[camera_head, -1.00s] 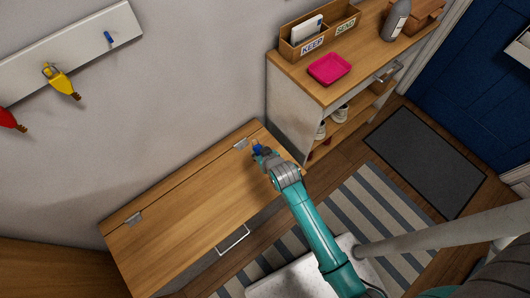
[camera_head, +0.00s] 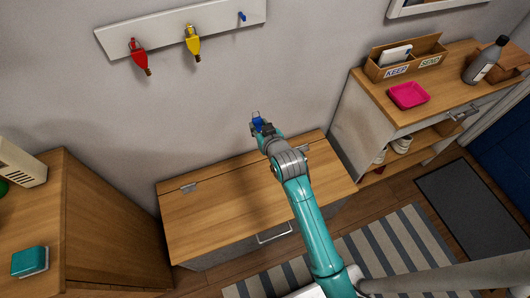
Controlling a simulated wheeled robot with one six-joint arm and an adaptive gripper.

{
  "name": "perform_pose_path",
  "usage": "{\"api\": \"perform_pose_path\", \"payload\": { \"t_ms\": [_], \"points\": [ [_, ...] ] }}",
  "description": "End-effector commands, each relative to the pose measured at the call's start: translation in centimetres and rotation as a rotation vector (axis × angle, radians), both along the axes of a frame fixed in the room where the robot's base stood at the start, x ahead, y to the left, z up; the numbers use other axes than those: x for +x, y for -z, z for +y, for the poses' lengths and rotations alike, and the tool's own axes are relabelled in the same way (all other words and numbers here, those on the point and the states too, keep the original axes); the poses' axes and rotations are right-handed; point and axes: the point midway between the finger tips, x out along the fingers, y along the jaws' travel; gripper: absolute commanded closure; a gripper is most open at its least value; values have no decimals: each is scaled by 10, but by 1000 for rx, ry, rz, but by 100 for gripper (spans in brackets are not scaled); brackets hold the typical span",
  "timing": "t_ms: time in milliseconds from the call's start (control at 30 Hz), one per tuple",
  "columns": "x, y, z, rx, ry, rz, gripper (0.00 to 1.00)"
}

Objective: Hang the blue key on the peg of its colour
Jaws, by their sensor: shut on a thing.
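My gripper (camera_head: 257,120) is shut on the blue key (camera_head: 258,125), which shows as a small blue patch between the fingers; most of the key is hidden. It is held in front of the wall, above the back of the wooden bench. The white peg board (camera_head: 160,30) is on the wall, up and to the left of the gripper. Its blue peg (camera_head: 242,16) is bare, near the right end. A yellow key (camera_head: 193,44) hangs at the middle and a red key (camera_head: 139,55) at the left.
The wooden bench (camera_head: 230,215) is below my arm. A shelf unit (camera_head: 375,85) at the right bears a KEEP/SEND box (camera_head: 400,68), a pink tray (camera_head: 409,95) and a grey bottle (camera_head: 485,62). A wooden cabinet (camera_head: 110,225) with a teal box (camera_head: 30,262) stands at the left. The wall below the board is clear.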

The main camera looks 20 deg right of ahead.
Motion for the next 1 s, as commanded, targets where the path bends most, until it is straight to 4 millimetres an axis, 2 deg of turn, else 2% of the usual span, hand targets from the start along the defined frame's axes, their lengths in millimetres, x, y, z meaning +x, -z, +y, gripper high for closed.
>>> {"api": "perform_pose_path", "payload": {
  "t_ms": [33, 267, 400, 600, 700, 800, 1000],
  "points": [
    [7, -24, 0, 0, 0, -23, 94],
    [19, -122, 0, -1, 1, -92, 94],
    [16, -181, 0, 0, 2, -130, 94],
    [3, -250, 0, 0, 2, -176, 94],
    [-3, -272, 0, 0, 2, -194, 94],
    [-8, -285, 0, 0, 2, -207, 94],
    [-8, -292, 0, -1, 3, -212, 94]
  ]
}}
